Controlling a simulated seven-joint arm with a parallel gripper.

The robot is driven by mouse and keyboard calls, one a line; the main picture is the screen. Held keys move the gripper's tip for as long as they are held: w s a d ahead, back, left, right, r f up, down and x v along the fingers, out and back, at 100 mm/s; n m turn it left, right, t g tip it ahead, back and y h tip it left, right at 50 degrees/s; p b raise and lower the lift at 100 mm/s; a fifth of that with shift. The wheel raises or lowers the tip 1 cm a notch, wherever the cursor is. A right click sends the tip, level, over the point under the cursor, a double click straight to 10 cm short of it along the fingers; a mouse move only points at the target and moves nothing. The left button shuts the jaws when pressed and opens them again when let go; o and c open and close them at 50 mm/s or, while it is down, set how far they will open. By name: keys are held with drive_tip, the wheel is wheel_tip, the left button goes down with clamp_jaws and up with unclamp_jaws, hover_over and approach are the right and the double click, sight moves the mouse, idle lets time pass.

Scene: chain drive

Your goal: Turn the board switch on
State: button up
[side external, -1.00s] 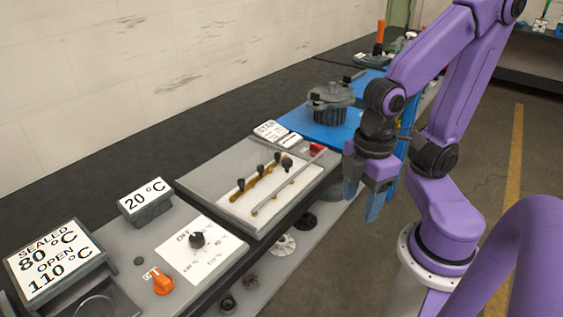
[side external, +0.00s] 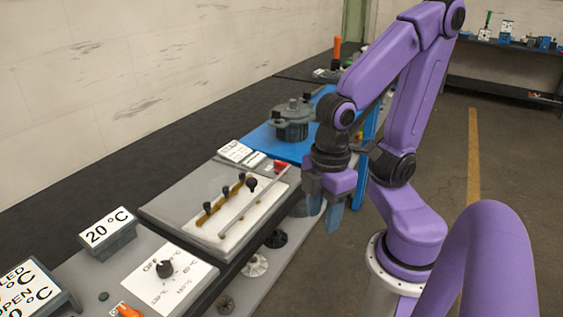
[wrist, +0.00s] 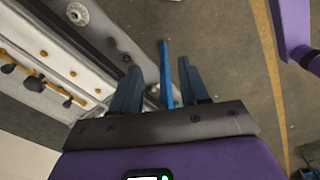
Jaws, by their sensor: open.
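A white board (side external: 233,213) lies on the grey bench with several dark knobs along a brass-coloured strip and a long thin rod beside them. A small red switch-like part (side external: 281,166) sits at its far right end; whether it is on or off cannot be told. An orange knob (side external: 128,311) is at the lower left, partly cut off by the frame. My gripper (side external: 324,208) hangs empty beyond the bench's right edge, fingers pointing down. In the wrist view my gripper (wrist: 158,85) is open, over floor, with the knobbed board (wrist: 30,72) to the left.
A dark lidded pot (side external: 291,121) stands on a blue mat (side external: 262,142) behind the board. A dial plate (side external: 168,280) and a 20 °C sign (side external: 107,232) are nearer. Dark and pale round parts lie on a lower shelf (side external: 250,284).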

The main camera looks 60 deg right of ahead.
drive_tip(key=w+d+r+m, duration=0.2)
drive_tip(key=w+d+m, duration=0.2)
drive_tip(key=w, duration=0.7)
drive_tip(key=w+d+r+m, duration=0.1)
drive_tip(key=w+d+m, duration=0.3)
drive_tip(key=w, duration=0.7)
drive_tip(key=w+d+m, duration=0.2)
drive_tip(key=w+d, duration=0.1)
drive_tip(key=d, duration=0.9)
drive_tip(key=w+d+m, duration=0.2)
drive_tip(key=w+d, duration=0.1)
drive_tip(key=d, duration=0.9)
drive_tip(key=f, duration=1.7)
drive_tip(key=shift+s, duration=0.2)
clamp_jaws()
